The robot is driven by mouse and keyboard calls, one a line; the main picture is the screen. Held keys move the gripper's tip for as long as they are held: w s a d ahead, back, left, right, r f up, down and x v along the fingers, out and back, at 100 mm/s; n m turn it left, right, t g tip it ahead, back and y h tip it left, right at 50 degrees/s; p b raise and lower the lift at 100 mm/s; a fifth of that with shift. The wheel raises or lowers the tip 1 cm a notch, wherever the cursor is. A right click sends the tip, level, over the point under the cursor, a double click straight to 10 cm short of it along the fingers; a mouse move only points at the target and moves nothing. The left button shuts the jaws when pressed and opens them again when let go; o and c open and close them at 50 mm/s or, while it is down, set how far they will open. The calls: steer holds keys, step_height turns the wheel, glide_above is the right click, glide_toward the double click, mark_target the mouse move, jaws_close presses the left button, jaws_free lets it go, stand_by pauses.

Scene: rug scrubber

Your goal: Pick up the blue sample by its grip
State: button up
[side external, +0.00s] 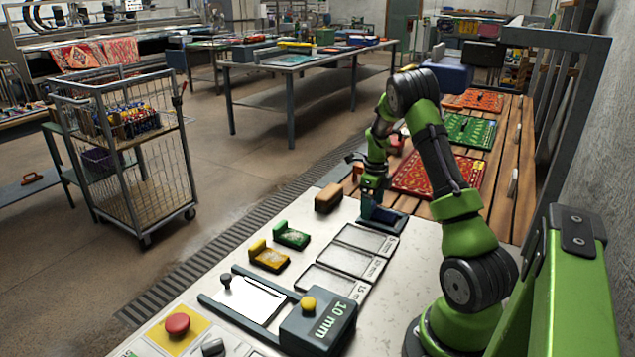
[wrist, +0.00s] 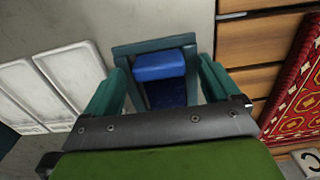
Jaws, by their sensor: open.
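The blue sample (wrist: 165,92) has a raised bright blue block as its grip (wrist: 160,66) and a darker blue patterned pad. It lies in a dark teal frame (wrist: 150,46) at the far end of the white table; the side view shows the frame (side external: 398,222) beside my gripper. My gripper (wrist: 160,80) is open, with one teal finger on each side of the sample in the wrist view. In the side view my gripper (side external: 370,205) points down low over the sample's end and hides part of it. I cannot tell whether the fingers touch anything.
A green sample (side external: 291,236), a yellow sample (side external: 269,257) and a brown block (side external: 328,199) lie on the white table. Three pale marked slots (side external: 349,259) are nearer. A 10 mm gauge box (side external: 318,325) and red button (side external: 177,324) are in front. A slatted bench with rugs (side external: 470,132) adjoins behind.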

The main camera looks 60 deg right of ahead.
steer(key=shift+f, duration=0.15)
steer(key=c, duration=1.1)
steer(key=shift+c, duration=0.2)
